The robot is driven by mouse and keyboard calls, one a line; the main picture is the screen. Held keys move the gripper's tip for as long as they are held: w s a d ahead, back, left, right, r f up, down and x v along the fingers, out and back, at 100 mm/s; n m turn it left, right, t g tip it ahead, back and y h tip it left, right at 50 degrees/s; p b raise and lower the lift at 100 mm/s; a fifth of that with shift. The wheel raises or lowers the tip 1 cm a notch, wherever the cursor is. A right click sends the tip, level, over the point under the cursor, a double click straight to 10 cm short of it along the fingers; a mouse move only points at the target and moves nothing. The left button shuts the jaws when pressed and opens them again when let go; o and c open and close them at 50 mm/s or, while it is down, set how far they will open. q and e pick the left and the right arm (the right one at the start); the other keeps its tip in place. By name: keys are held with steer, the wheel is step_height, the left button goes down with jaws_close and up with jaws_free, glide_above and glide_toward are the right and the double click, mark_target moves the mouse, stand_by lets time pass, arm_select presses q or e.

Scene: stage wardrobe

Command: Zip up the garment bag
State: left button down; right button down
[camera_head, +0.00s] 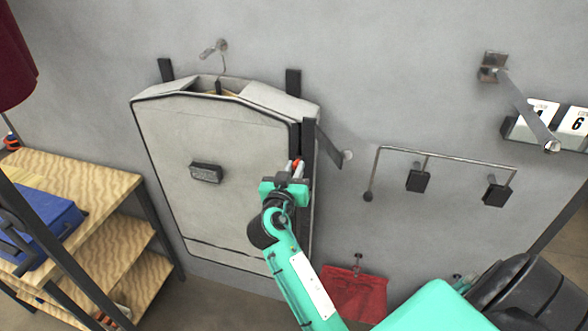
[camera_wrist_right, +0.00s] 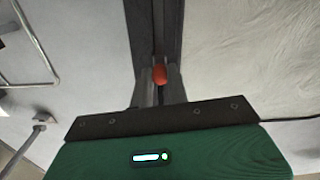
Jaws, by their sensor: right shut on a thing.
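The light grey garment bag (camera_head: 220,150) with dark trim hangs on the wall below a metal hook (camera_head: 221,47). A dark zip strip (camera_head: 307,135) runs down its right side, and it also shows in the wrist view (camera_wrist_right: 155,22). My right gripper (camera_head: 296,170) is at this strip, a little above the middle of the bag's height. In the wrist view its fingers (camera_wrist_right: 159,80) are shut on a small red zip pull (camera_wrist_right: 159,74). The gripper and arm hide part of the strip below. My left gripper is not in view.
A wooden shelf unit (camera_head: 85,172) with a blue box (camera_head: 45,225) stands at the left. A wall rail with dark blocks (camera_head: 430,155), a bracket arm (camera_head: 525,105) and number cards (camera_head: 573,121) are at the right. A red cloth (camera_head: 355,293) hangs low on the wall.

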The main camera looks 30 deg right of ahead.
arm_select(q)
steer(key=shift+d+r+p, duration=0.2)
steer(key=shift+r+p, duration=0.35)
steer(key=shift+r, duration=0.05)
arm_select(e)
step_height(320, 180, up, 5)
steer(key=shift+f, duration=0.2)
steer(key=c, duration=1.3)
jaws_free()
steer(key=shift+c, duration=0.2)
steer(key=shift+f, duration=0.15)
